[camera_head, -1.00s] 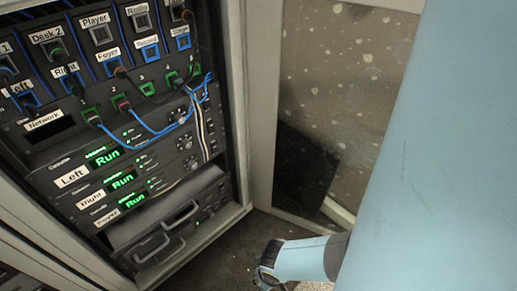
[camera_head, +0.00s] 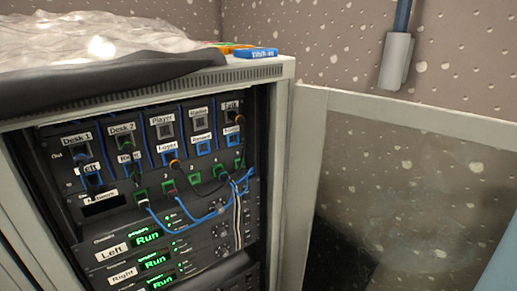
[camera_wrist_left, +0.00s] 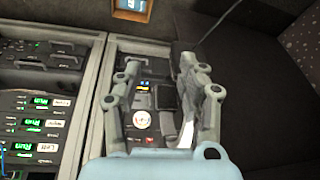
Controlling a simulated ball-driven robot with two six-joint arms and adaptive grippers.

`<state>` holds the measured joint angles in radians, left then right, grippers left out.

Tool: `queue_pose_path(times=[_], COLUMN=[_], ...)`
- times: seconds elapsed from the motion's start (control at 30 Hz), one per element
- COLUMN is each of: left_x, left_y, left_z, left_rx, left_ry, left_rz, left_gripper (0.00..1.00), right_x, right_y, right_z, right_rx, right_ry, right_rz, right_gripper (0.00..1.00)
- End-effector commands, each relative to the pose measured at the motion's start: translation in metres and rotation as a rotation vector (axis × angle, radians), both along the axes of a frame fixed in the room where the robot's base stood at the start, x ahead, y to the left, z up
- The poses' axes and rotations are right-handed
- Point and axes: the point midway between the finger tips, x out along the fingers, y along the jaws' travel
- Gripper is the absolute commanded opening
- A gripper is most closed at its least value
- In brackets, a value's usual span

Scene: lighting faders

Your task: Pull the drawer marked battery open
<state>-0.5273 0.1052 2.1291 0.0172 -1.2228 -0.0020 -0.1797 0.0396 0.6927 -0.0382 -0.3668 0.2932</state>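No drawer with a readable battery mark shows in the current views. The equipment rack (camera_head: 278,130) stands at the left in the head view, its lower part cut off by the frame's bottom edge. My left gripper (camera_wrist_left: 157,80) shows in the left wrist view with its two fingers apart and nothing held between them. Beyond the fingers is a narrow panel (camera_wrist_left: 140,95) with a round white dial and small coloured parts, too small to read. My right gripper is not in view.
The rack carries labelled patch sockets, blue cables (camera_head: 190,218) and green-lit Run units (camera_head: 150,238). Plastic wrap (camera_head: 110,35) and coloured tags (camera_head: 250,52) lie on top. An open glazed door (camera_head: 400,200) stands right of the rack. A lit screen (camera_wrist_left: 132,8) shows in the wrist view.

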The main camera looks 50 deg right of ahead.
Motion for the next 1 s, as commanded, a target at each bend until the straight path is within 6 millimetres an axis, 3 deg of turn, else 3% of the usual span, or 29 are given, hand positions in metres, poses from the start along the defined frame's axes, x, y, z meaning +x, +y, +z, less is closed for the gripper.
queue_pose_path(times=[0.23,0.33,0.47,0.53,0.67,0.8,0.9,1.0], left_x=[0.001,0.013,-0.001,-0.014,-0.056,-0.122,-0.175,-0.222], left_y=[0.0,0.0,0.006,0.011,0.019,0.027,0.03,0.032], left_z=[0.001,0.004,-0.047,-0.086,-0.164,-0.234,-0.267,-0.286], left_rx=[0.0,-0.001,0.004,0.008,0.012,0.016,0.017,0.018], left_ry=[-0.002,-0.016,0.08,0.13,0.213,0.285,0.32,0.338], left_rz=[0.0,0.002,0.017,0.026,0.041,0.052,0.057,0.058], left_gripper=[0.4,0.4,0.4,0.4,0.4,0.4,0.4,0.4], right_x=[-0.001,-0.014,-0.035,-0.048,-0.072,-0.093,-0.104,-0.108], right_y=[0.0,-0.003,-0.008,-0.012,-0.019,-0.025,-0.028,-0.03], right_z=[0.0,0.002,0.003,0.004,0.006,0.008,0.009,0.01], right_rx=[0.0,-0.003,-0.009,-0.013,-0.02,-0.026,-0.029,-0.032], right_ry=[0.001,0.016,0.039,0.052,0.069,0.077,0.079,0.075], right_rz=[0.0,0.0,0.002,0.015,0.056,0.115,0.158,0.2], right_gripper=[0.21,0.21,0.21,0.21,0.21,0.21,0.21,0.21])
